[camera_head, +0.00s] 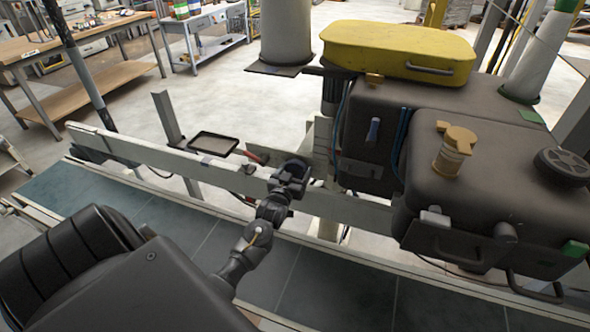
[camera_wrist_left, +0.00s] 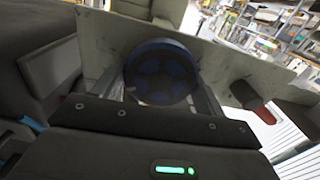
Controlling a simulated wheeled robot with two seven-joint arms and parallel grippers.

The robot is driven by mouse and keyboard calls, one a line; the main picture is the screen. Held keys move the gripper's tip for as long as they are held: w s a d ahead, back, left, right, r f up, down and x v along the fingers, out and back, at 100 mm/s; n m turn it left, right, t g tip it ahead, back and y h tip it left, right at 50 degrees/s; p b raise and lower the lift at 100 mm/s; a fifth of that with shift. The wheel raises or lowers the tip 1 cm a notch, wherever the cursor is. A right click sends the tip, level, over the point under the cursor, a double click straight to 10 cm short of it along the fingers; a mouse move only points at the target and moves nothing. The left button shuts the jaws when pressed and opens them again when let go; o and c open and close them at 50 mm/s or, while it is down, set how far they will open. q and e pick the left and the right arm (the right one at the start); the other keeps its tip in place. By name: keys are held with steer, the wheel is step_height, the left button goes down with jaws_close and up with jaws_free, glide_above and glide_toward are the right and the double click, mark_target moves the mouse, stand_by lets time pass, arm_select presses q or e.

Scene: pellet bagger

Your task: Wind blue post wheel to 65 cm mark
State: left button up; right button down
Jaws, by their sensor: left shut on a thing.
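The blue post wheel (camera_wrist_left: 160,72) is a round, spoked, dark blue handwheel, seen face-on in the left wrist view. My left gripper (camera_head: 292,168) is at the pale rail beside the dark machine. Its two fingers stand on either side of the wheel in the wrist view, and it is shut on the wheel. In the head view the gripper hides the wheel. A pale post (camera_head: 325,150) stands just right of the gripper. No scale or 65 cm mark can be read in either view. My right gripper is not in view.
A dark machine (camera_head: 470,180) with a yellow lid (camera_head: 400,48) fills the right. A small black tray (camera_head: 214,143) and a red handle (camera_head: 253,156) are left of the gripper. Open floor lies behind.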

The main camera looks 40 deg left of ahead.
arm_select(q)
steer(key=m+p, duration=0.2)
steer(key=m, duration=0.3)
steer(key=shift+d+r+m, duration=0.1)
steer(key=shift+r+m, duration=0.05)
steer(key=shift+m, duration=0.15)
steer(key=m+p, duration=0.1)
steer(key=m, duration=0.2)
steer(key=shift+m+p, duration=0.3)
steer(key=shift+p, duration=0.05)
steer(key=m+p, duration=0.2)
steer(key=m, duration=0.3)
steer(key=shift+w+d+m, duration=0.1)
steer(key=shift+m, duration=0.3)
steer(key=shift+f+m+p, duration=0.3)
steer(key=shift+m+p, duration=0.1)
steer(key=shift+m, duration=0.5)
steer(key=o, duration=1)
